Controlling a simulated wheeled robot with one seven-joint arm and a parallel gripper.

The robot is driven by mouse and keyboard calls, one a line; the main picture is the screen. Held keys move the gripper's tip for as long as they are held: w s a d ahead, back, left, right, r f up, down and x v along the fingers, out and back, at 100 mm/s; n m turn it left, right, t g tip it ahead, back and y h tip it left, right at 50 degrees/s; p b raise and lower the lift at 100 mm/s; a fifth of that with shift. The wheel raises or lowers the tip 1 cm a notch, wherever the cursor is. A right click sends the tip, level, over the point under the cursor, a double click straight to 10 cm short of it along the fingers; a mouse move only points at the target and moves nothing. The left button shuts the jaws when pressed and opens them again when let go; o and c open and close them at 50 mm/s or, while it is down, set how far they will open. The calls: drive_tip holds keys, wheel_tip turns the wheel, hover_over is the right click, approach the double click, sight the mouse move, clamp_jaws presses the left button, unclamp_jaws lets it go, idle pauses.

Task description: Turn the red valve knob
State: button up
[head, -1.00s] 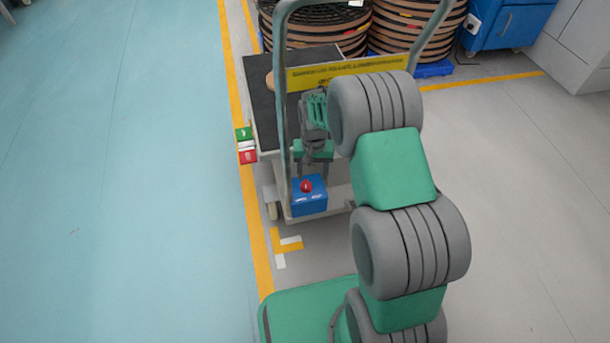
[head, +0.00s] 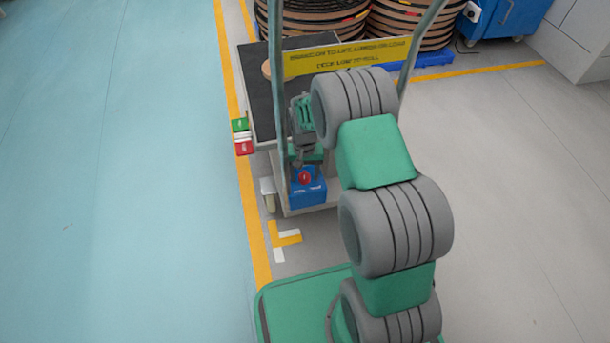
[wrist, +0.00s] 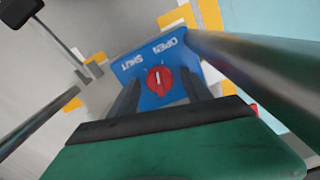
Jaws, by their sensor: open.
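The red valve knob (head: 304,177) sits on a blue box (head: 308,194) at the near end of the cart. In the wrist view the red knob (wrist: 159,80) shows a white mark, and the blue panel (wrist: 137,66) reads OPEN and SHUT along its far edge. My gripper (head: 305,168) is just above the knob in the head view.
A cart (head: 257,100) with upright metal handle tubes (head: 277,90) and a yellow sign (head: 345,57) surrounds the box closely. Green and red blocks (head: 243,147) stick out at its left. Large reels (head: 320,20) stand behind. The blue-green floor (head: 110,180) at left is clear.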

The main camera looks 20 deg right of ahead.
sight(304, 175)
drive_tip(key=shift+r, duration=0.1)
drive_tip(key=shift+c, duration=0.4)
clamp_jaws()
drive_tip(key=shift+r+m+p, duration=0.2)
drive_tip(key=shift+m+p, duration=0.3)
drive_tip(key=shift+p, duration=0.05)
drive_tip(key=shift+f+m+p, duration=0.2)
drive_tip(key=shift+m+p, duration=0.1)
drive_tip(key=shift+m, duration=0.7)
drive_tip(key=shift+o, duration=0.4)
unclamp_jaws()
wheel_tip(304, 175, up, 8)
drive_tip(key=p, duration=0.3)
drive_tip(key=shift+f, duration=0.1)
